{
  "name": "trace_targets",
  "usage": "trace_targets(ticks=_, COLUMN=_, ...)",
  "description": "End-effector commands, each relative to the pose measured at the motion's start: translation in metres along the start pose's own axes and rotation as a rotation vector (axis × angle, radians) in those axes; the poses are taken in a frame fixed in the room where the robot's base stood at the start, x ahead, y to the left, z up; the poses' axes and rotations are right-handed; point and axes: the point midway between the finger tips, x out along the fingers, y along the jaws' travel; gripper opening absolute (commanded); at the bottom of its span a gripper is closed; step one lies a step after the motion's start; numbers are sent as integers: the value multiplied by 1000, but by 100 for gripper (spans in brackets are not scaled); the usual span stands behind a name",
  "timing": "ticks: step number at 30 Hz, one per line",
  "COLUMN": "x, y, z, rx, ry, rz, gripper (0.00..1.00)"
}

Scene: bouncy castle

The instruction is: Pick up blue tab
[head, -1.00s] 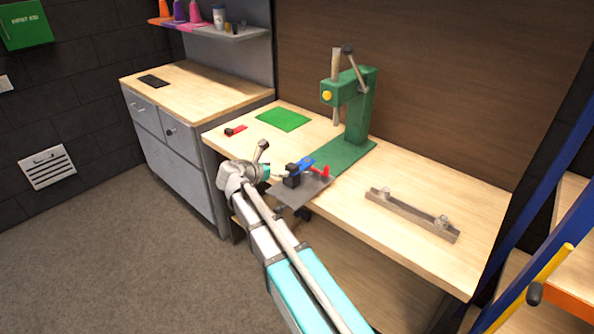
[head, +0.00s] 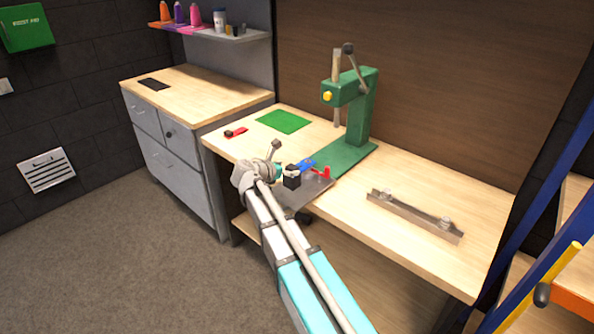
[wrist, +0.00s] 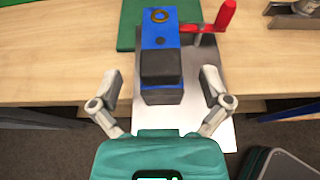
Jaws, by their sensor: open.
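The blue tab (wrist: 160,32) is a flat blue piece with a brass-coloured ring near its far end, on a grey metal plate (wrist: 205,62). It also shows in the head view (head: 308,163). A black block (wrist: 161,68) stands at its near end, in front of my gripper. My gripper (wrist: 160,84) is open in the wrist view, one finger on each side of the black block with gaps between. No contact shows. A red handle (wrist: 222,18) is beside the blue tab on the right. In the head view my gripper (head: 282,172) is at the bench's front edge, partly hiding the block.
A green press (head: 358,115) stands behind the plate on the wooden bench. A metal bar with knobs (head: 415,215) lies to the right. A green mat (head: 283,121) and a small red piece (head: 236,132) lie to the left. The bench's right end is clear.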

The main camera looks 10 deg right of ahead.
Motion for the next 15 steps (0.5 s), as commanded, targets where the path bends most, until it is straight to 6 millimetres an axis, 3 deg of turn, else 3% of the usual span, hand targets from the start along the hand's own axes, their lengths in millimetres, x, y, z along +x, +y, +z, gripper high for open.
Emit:
trace_targets(ticks=6, x=27, y=1, z=-3, rx=0, ry=0, rz=-1, gripper=97)
trace_targets(ticks=15, x=34, y=0, z=-1, rx=0, ry=0, rz=-1, gripper=97)
